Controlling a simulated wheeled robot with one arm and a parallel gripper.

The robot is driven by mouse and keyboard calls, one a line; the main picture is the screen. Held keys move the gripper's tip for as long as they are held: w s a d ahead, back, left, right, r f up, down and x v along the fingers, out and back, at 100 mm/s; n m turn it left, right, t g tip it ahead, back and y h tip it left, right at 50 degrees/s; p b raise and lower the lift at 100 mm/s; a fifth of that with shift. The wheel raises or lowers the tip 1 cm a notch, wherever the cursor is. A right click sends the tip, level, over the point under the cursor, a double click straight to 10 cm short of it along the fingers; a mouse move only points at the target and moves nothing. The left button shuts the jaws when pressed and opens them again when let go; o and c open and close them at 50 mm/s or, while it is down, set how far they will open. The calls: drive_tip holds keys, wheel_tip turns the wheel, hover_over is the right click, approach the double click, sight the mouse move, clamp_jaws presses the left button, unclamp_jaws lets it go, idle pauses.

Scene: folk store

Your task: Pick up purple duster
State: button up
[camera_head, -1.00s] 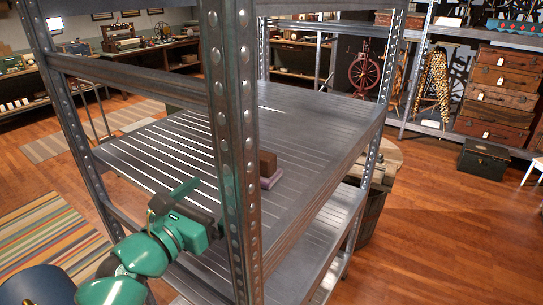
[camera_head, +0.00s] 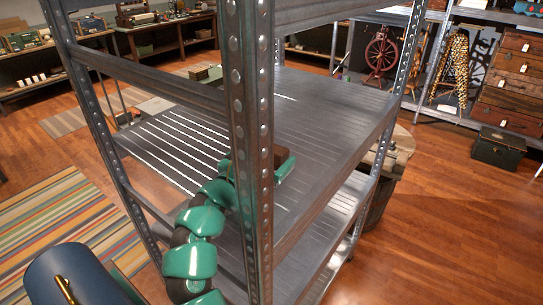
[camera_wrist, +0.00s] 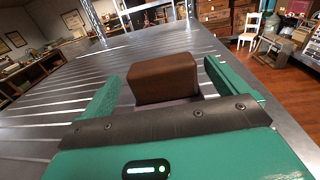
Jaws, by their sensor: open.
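The duster (camera_wrist: 162,78) is a brown wooden block in the wrist view, with a strip of purple at its base. It rests on the slatted metal shelf (camera_wrist: 60,103). My gripper (camera_wrist: 160,72) is open, with one green finger on each side of the block. Whether either finger touches it I cannot tell. In the head view the duster (camera_head: 279,154) shows as a small brown patch just right of the front post. One green finger shows beside it on the right. The post hides much of my gripper, and the purple part is hidden there.
The upright front post (camera_head: 251,150) stands close to my arm. A shelf beam (camera_head: 150,82) crosses above on the left. The shelf around the duster is mostly bare. A barrel (camera_head: 378,205) stands beyond the rack on the right.

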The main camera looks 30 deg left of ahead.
sight(277, 146)
drive_tip(key=w+p, duration=0.2)
drive_tip(key=w, duration=0.1)
drive_tip(key=shift+w+d+r, duration=0.2)
drive_tip(key=shift+w+r, duration=0.05)
drive_tip(key=shift+r, duration=0.1)
drive_tip(key=shift+w+f, duration=0.25)
drive_tip(key=shift+w, duration=0.3)
drive_tip(key=c, duration=1.1)
drive_tip(key=shift+r, duration=0.1)
